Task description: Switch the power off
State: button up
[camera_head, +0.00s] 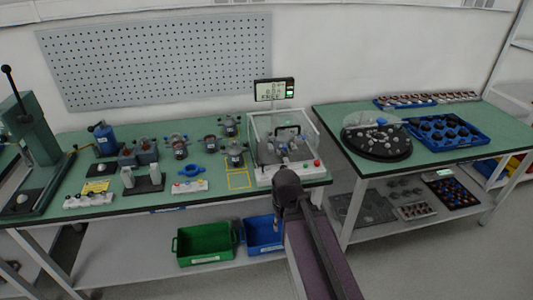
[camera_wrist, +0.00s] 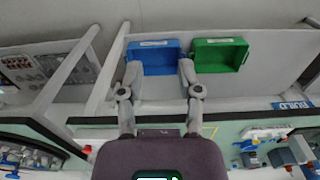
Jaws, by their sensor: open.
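The test station (camera_head: 283,145) stands at the right end of the left bench, with a clear box over a fixture and a white base. Its display (camera_head: 274,90) is lit, with a green patch at its right. A red button (camera_head: 317,163) shows on the front right of the base. Which control switches the power is too small to tell. My arm hides part of the base front. My gripper (camera_wrist: 160,72) is open and empty in the wrist view, its two fingers apart. It points toward the bins under the bench and touches no control.
A blue bin (camera_wrist: 153,58) and a green bin (camera_wrist: 220,56) stand on the lower shelf. A small control box (camera_head: 190,187) and several motor parts lie left of the station. The right bench holds a round dark tray (camera_head: 377,153) and a blue tray (camera_head: 441,147).

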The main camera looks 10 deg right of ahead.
jog(key=w+r+t+p, duration=0.3)
jog(key=w+r, duration=0.1)
jog(key=w, duration=0.9)
jog(key=w+r+t+p, duration=0.3)
jog(key=w+r, duration=0.2)
jog(key=w, duration=0.8)
jog(key=shift+a, duration=0.2)
jog(key=shift+w+f, duration=0.1)
jog(key=shift+f, duration=0.05)
jog(key=b, duration=0.5)
send_over(263, 165)
jog(key=s, duration=0.3)
jog(key=shift+f, duration=2.5)
jog(key=shift+w+f, duration=0.15)
jog(key=shift+f, duration=0.05)
jog(key=shift+b+x, duration=2.25)
jog(key=shift+x, duration=0.25)
